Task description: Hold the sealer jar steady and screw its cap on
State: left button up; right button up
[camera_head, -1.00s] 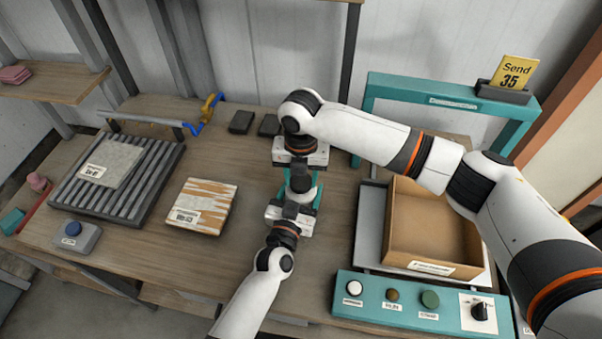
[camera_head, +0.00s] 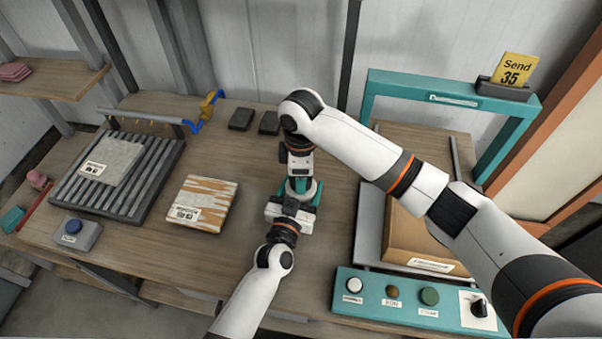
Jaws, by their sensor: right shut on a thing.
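The sealer jar (camera_head: 312,190) stands upright on the table, a small pale body mostly covered by my grippers. My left gripper (camera_head: 298,198) reaches in from the front, its teal fingers on either side of the jar and closed on it. My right gripper (camera_head: 300,178) comes down from above, right over the jar's top. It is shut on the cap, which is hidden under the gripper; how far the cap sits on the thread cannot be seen.
A striped board (camera_head: 201,204) and a ribbed rack (camera_head: 112,188) lie to the left. A cardboard box (camera_head: 405,240), partly behind my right arm, and a button panel (camera_head: 410,301) are on the right. Two dark blocks (camera_head: 240,119) lie behind. Bare tabletop surrounds the jar.

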jog(key=m, duration=0.5)
jog(key=shift+a, duration=0.1)
jog(key=m, duration=0.8)
jog(key=shift+m, duration=0.4)
jog(key=m, duration=0.8)
jog(key=shift+m, duration=0.3)
jog(key=m, duration=0.6)
jog(key=o, duration=0.9)
